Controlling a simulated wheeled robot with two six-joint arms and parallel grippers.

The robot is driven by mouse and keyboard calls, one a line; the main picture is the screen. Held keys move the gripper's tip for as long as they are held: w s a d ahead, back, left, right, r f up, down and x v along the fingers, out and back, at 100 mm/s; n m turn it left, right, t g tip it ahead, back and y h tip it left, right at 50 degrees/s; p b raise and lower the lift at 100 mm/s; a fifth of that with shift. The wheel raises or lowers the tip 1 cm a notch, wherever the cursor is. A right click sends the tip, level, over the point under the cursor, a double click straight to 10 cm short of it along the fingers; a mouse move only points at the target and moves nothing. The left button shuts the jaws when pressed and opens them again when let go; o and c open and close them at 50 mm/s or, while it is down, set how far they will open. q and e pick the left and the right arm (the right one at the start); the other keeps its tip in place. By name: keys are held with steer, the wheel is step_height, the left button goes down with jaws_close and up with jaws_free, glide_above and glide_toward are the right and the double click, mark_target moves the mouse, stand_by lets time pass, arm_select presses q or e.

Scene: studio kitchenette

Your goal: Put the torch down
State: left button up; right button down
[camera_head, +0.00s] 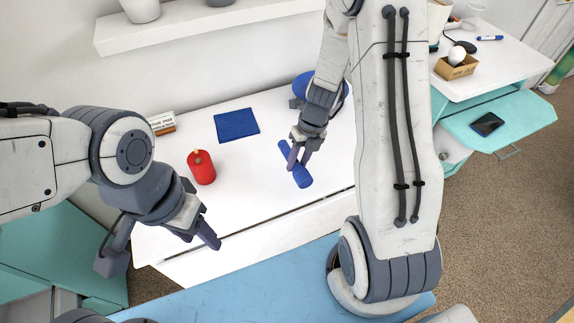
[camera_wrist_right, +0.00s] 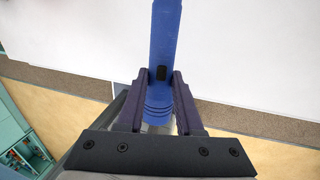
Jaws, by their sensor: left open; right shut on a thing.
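The blue torch (camera_head: 301,177) is in my right gripper (camera_head: 297,160), over the white table (camera_head: 262,205) near its front edge. In the right wrist view the torch (camera_wrist_right: 165,45) runs up and away from between the two fingers of the right gripper (camera_wrist_right: 160,90), which are shut on it. I cannot tell whether the torch touches the table top. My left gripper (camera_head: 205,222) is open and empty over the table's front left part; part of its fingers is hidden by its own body.
A red candle (camera_head: 201,167) stands on the table between the grippers. A blue square mat (camera_head: 237,124) lies behind it. A small box (camera_head: 162,123) is at the back left. A round blue thing (camera_head: 304,84) is partly hidden behind my right arm. The table's middle is bare.

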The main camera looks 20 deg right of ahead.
mark_target(289, 176)
steer(key=w+f, duration=0.1)
steer(key=w+a+f, duration=0.1)
steer(key=w, duration=0.1)
steer(key=shift+a, duration=0.2)
steer(key=x, duration=0.2)
steer(key=d+b+x, duration=0.1)
steer(key=x, duration=0.1)
steer(key=shift+w+f, duration=0.1)
steer(key=shift+f, duration=0.05)
steer(key=c, duration=0.6)
jaws_free()
steer(key=shift+o, duration=0.2)
